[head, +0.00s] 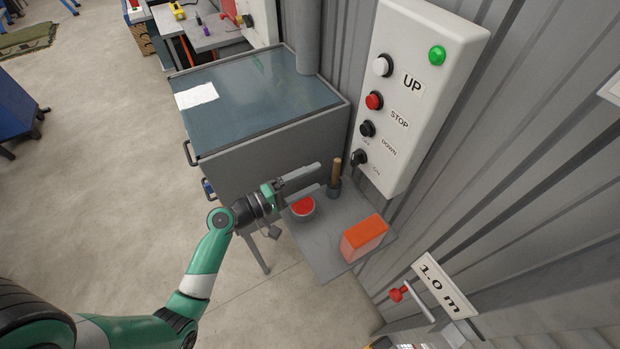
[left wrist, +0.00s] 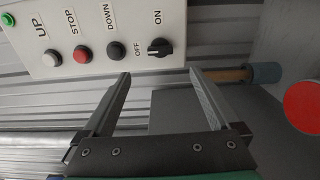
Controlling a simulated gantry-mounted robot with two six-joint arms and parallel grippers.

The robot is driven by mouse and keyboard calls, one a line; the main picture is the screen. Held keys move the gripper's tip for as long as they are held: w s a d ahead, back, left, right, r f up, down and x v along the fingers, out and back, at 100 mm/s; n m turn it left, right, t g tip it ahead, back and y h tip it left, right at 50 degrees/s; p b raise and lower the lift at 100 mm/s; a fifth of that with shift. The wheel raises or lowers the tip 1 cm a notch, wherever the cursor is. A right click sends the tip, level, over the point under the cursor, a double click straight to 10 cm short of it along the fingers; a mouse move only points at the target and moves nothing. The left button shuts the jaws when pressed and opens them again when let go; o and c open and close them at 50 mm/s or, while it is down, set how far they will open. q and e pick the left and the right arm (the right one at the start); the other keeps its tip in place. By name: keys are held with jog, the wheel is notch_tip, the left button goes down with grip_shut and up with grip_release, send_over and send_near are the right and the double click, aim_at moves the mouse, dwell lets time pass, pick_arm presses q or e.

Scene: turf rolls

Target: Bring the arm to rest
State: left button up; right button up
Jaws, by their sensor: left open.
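My left gripper (head: 319,180) is open and empty. It is over the small grey shelf, in front of the wall panel. In the left wrist view its two fingers (left wrist: 158,85) stand apart with nothing between them, just below the white control panel (left wrist: 105,32). That panel (head: 422,90) carries white, red and black buttons marked UP, STOP and DOWN, a green lamp, and a black OFF/ON knob (head: 359,157). The knob also shows in the left wrist view (left wrist: 159,47), its pointer near ON. My right gripper is in neither view.
The grey shelf (head: 330,262) holds a red-topped round thing (head: 302,207), an orange block (head: 364,238) and a wooden-handled tool (head: 336,172) in a cup. A grey cabinet (head: 262,85) stands behind. A red-knobbed lever (head: 397,295) sticks out at lower right.

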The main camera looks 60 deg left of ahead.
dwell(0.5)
pick_arm(q)
jog(key=w+d+r+m+t+h, duration=0.1)
jog(key=w+d+r+m+h, duration=0.45)
jog(key=d+r, duration=0.45)
jog(key=d+r+m+t+h, duration=0.15)
jog(key=d+r+m, duration=0.25)
jog(key=r, duration=0.5)
jog(key=d+r+m+h, duration=0.2)
jog(key=d+r+m, duration=0.2)
jog(key=r, duration=0.5)
jog(key=d+r+m+h, duration=0.1)
jog(key=d+r+m, duration=0.25)
jog(key=r, duration=0.45)
jog(key=s+d+r+m+t, duration=0.2)
jog(key=s+r+m+t, duration=0.3)
jog(key=r, duration=0.6)
jog(key=s+a+r+n+t+y, duration=0.2)
jog(key=s+a+r+n+y, duration=0.15)
jog(key=a+y, duration=0.5)
notch_tip(320, 180, up, 26)
jog(key=d+p, duration=0.2)
jog(key=p, duration=2.5)
jog(key=shift+r+y, duration=0.15)
jog(key=shift+y, duration=0.2)
